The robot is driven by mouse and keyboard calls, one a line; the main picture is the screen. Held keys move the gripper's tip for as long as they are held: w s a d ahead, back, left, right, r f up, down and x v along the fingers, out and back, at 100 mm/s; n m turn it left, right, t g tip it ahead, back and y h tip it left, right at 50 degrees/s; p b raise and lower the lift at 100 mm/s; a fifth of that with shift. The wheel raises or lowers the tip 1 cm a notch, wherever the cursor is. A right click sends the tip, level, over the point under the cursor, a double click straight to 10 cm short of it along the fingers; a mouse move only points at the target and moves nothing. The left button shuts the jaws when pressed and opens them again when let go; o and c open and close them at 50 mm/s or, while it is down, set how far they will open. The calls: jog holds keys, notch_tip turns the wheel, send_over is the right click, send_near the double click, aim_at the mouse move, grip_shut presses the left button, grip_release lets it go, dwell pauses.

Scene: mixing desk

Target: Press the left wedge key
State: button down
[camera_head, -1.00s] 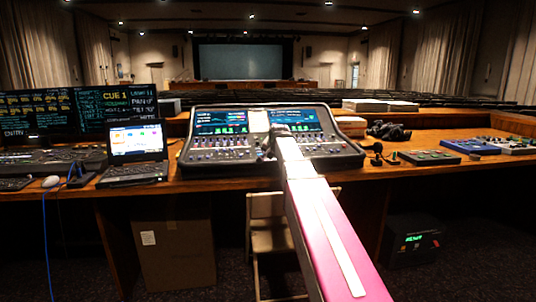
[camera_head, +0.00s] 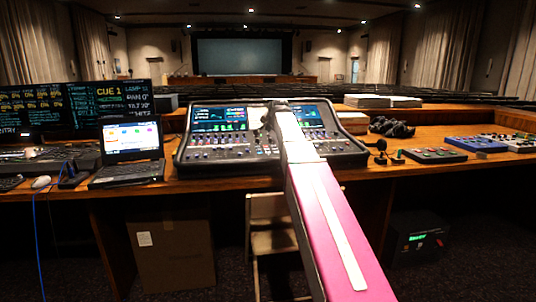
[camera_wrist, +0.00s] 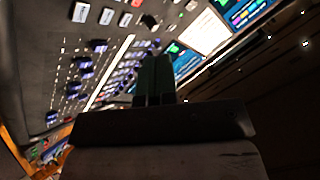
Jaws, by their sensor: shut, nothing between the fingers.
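The mixing desk (camera_head: 225,160) stands on the wooden counter, with two lit screens at its back and rows of knobs and faders. In the wrist view its panel (camera_wrist: 45,60) is tilted, with several pale keys, among them one pale key (camera_wrist: 81,12) at the top left. I cannot tell which key is the left wedge key. My gripper (camera_wrist: 155,60) is shut and empty, over the panel near the screens. In the head view, my arm hides part of the desk's middle, and whether the fingers touch the panel is unclear.
A laptop (camera_head: 132,140) stands left of the desk, with dark monitors (camera_head: 125,98) behind it. To the right are a small stick (camera_head: 381,149), a grey key box (camera_head: 432,155) and a blue box (camera_head: 474,144). A paper stack (camera_head: 368,101) lies behind.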

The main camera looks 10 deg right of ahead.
aim_at(269, 153)
jog(key=shift+w+f, duration=0.15)
jog(key=shift+f, duration=1.25)
jog(key=shift+w+f, duration=0.15)
jog(key=shift+f, duration=1.3)
jog(key=shift+w+f, duration=0.15)
jog(key=shift+f, duration=1.25)
jog(key=shift+f, duration=0.15)
jog(key=shift+f, duration=0.3)
jog(key=shift+f, duration=0.3)
jog(key=shift+r, duration=0.75)
jog(key=shift+s+r, duration=0.15)
jog(key=shift+r, duration=1.1)
jog(key=shift+s+r, duration=0.15)
jog(key=shift+r, duration=1.1)
